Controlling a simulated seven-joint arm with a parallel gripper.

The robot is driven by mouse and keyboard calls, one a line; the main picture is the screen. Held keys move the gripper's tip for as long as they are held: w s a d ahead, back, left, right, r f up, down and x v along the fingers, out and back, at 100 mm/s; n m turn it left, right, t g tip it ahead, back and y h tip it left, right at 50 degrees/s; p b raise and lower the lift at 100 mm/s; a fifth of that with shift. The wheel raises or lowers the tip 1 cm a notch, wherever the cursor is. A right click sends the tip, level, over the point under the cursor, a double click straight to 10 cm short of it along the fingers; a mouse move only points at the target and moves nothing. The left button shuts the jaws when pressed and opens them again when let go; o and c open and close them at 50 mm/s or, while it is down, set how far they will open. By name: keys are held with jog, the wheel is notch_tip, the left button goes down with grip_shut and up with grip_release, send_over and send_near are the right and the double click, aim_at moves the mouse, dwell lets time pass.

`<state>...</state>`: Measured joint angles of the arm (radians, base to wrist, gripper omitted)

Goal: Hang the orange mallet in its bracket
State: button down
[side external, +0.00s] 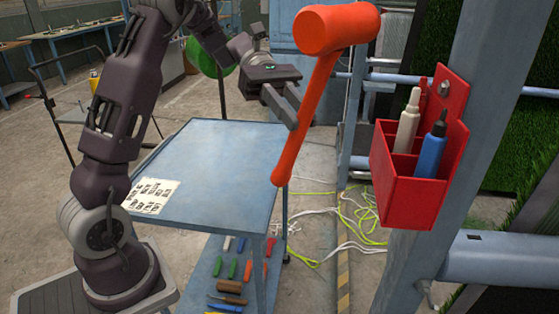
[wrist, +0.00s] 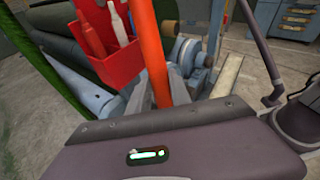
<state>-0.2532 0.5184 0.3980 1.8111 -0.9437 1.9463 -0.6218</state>
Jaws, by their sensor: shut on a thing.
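The orange mallet (side external: 312,90) is held in the air with its head up and its handle slanting down to the left. My gripper (side external: 292,112) is shut on the middle of the handle. In the wrist view the handle (wrist: 152,50) runs up between the fingers (wrist: 160,92), and the head is out of frame. The mallet is to the left of the blue post (side external: 475,90) and apart from it in the picture. I cannot pick out a separate bracket for the mallet in either view.
A red holder (side external: 408,200) with a white and a blue tool is fixed to the post; it also shows in the wrist view (wrist: 118,65). A blue cart (side external: 205,180) has a bare top except for a paper sheet (side external: 150,196). Cables (side external: 350,225) lie on the floor.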

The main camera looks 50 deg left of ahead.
notch_tip(320, 180, up, 16)
jog(key=s+d+n+t+h, duration=0.1)
jog(key=d+n+t, duration=0.1)
jog(key=n+t, duration=0.35)
notch_tip(320, 180, up, 15)
jog(key=t, duration=0.4)
send_over(302, 18)
jog(key=v, duration=0.5)
jog(key=shift+w+a+f, duration=0.1)
jog(key=shift+a, duration=0.2)
jog(key=shift+h, duration=0.3)
jog(key=w+d, duration=0.6)
jog(key=shift+w+d+t+h, duration=0.25)
jog(key=shift+w+t+h, duration=0.05)
jog(key=shift+w+t, duration=0.05)
jog(key=shift+d, duration=0.1)
jog(key=shift+w+d, duration=1.5)
jog(key=shift+w, duration=0.05)
